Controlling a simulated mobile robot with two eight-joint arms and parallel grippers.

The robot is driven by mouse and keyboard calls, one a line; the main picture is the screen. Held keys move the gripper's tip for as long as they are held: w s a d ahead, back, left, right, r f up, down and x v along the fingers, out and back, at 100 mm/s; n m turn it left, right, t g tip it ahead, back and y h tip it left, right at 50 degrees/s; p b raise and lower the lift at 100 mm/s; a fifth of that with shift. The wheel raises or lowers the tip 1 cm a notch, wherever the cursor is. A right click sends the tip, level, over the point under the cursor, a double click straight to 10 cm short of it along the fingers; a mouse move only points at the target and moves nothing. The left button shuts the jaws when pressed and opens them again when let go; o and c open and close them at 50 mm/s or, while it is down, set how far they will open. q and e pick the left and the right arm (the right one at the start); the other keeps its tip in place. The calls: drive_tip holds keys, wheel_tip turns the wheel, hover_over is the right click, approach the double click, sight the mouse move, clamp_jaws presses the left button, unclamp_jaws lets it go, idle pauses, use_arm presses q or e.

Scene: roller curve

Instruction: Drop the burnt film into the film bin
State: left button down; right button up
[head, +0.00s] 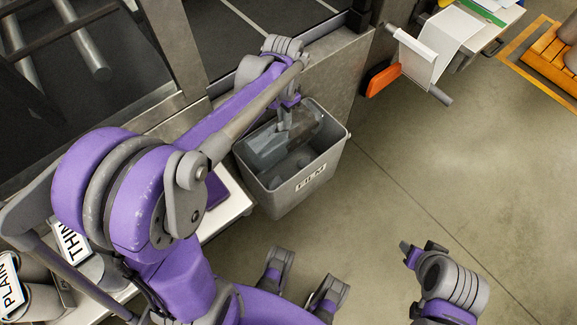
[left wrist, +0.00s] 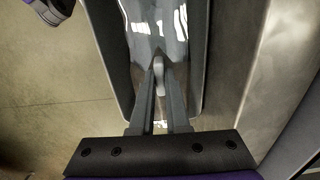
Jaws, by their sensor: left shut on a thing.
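The film bin (head: 285,203) is a grey open-topped bin labelled FILM, standing on the floor against the machine's side. My left gripper (head: 286,122) points down over the bin's mouth. It is shut on the burnt film (head: 264,149), a glossy, see-through grey sheet that lies within the bin's rim in the head view. In the left wrist view the fingers (left wrist: 158,75) close together at the edge of the shiny film (left wrist: 150,25), with the bin's walls (left wrist: 112,60) on both sides. How deep the film hangs is hard to tell. My right gripper (head: 415,254) is far off at the lower right.
A machine with rollers (head: 85,50) stands at the upper left. A white ledge (head: 232,200) and containers labelled THIN and PLAIN are at the left. A paper roll with an orange part (head: 382,80) sits beyond the bin.

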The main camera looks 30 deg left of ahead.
use_arm(q)
drive_tip(key=shift+f+b, duration=0.9)
drive_tip(key=shift+f, duration=0.65)
drive_tip(key=c, duration=0.8)
unclamp_jaws()
drive_tip(key=shift+r, duration=0.1)
drive_tip(key=shift+c, duration=0.2)
wheel_tip(320, 180, up, 11)
drive_tip(key=shift+f+p, duration=0.1)
drive_tip(key=shift+p, duration=0.75)
drive_tip(key=shift+d, duration=0.1)
drive_tip(key=s+d+n+t+p, duration=0.2)
drive_tip(key=s+d+p, duration=0.1)
drive_tip(key=s, duration=0.4)
drive_tip(key=s+d+n+t+p, duration=0.2)
drive_tip(key=s+p, duration=0.3)
drive_tip(key=s, duration=0.3)
drive_tip(key=shift+s+d+n+t, duration=0.2)
drive_tip(key=shift+d+n+t, duration=0.1)
drive_tip(key=shift+d+t, duration=0.5)
